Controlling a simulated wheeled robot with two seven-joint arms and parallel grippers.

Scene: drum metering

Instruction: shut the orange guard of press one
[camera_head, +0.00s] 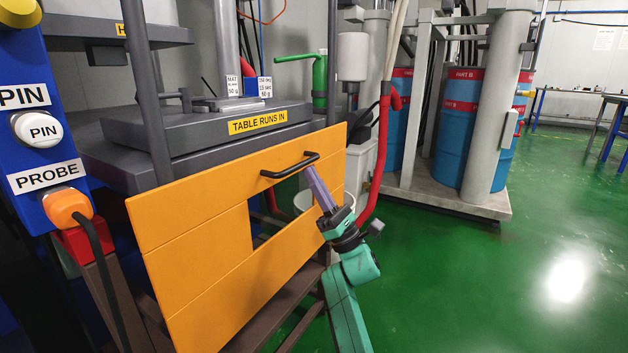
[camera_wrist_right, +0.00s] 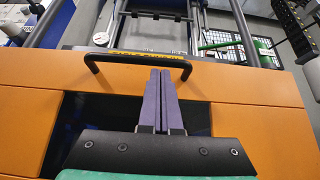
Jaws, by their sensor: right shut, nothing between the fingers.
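The orange guard (camera_head: 195,218) is an upright flat panel with a cut-out, standing low in front of the press in the head view. Its top edge runs below the grey press table, so the space above the table is uncovered. A black bar handle (camera_head: 283,171) sits near its top edge. My right gripper (camera_head: 309,169) is shut and empty, its purple fingers reaching up to the handle's right part. In the right wrist view the fingertips (camera_wrist_right: 160,72) are close under the handle bar (camera_wrist_right: 125,58); I cannot tell if they touch. My left gripper is not in view.
A blue panel (camera_head: 35,130) with PIN and PROBE labels stands at the left. The grey table (camera_head: 200,130) bears a yellow TABLE RUNS IN label. A red hose (camera_head: 375,165) and blue drums (camera_head: 460,125) are behind. Green floor (camera_head: 480,290) on the right is clear.

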